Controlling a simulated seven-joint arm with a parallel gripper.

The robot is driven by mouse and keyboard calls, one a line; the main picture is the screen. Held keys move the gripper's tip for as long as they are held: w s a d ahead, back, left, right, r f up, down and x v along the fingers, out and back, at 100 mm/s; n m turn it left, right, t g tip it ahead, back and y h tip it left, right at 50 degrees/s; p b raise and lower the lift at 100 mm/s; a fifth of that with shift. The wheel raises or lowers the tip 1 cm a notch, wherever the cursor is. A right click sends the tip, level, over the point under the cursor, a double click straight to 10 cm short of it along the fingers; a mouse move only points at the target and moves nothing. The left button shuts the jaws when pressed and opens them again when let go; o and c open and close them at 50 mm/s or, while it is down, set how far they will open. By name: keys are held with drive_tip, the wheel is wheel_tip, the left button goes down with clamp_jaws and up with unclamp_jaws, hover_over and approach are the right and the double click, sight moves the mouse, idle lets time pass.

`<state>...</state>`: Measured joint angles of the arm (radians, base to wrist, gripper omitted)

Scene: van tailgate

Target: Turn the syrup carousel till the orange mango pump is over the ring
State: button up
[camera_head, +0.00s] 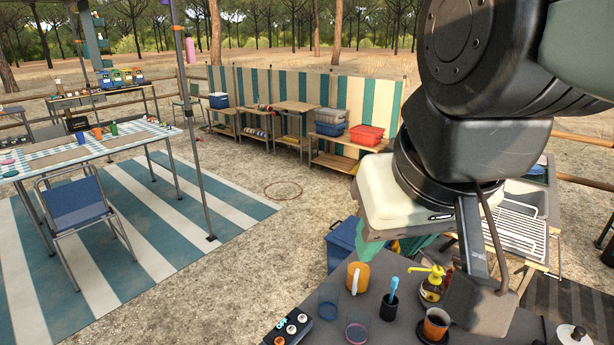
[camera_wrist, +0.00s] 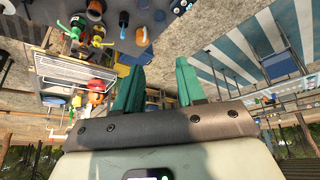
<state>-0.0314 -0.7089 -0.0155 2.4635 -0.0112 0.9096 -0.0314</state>
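The syrup carousel is mostly behind my arm in the head view. One yellow pump bottle (camera_head: 431,284) shows at its left side. In the wrist view, which is upside down, a yellow pump (camera_wrist: 98,36) stands with red and green parts beside it at upper left. I cannot tell which pump is the orange mango one, and I cannot make out the ring. An orange cup with dark drink (camera_head: 436,324) stands in front of the yellow bottle. My gripper (camera_wrist: 158,78) has its two teal fingers apart with nothing between them, and is away from the pumps.
The dark counter (camera_head: 340,326) also holds an orange mug (camera_head: 357,278), clear glasses, a black holder with a blue-handled tool (camera_head: 389,305) and a black switch box (camera_head: 287,329). A dish rack (camera_head: 512,232) is at right. A blue bin (camera_head: 345,243) stands beyond the counter.

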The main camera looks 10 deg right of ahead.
drive_tip(key=w+d+r+n+g, duration=0.2)
drive_tip(key=w+d, duration=0.4)
drive_tip(key=w, duration=0.5)
drive_tip(key=n+g+h, duration=0.3)
drive_tip(key=n+g, duration=0.3)
drive_tip(key=g, duration=0.1)
hover_over(461, 258)
drive_tip(key=w+a, duration=0.3)
wheel_tip(461, 258, down, 22)
drive_tip(key=x, duration=1)
drive_tip(key=shift+w+f, duration=0.15)
drive_tip(key=shift+w, duration=0.15)
clamp_jaws()
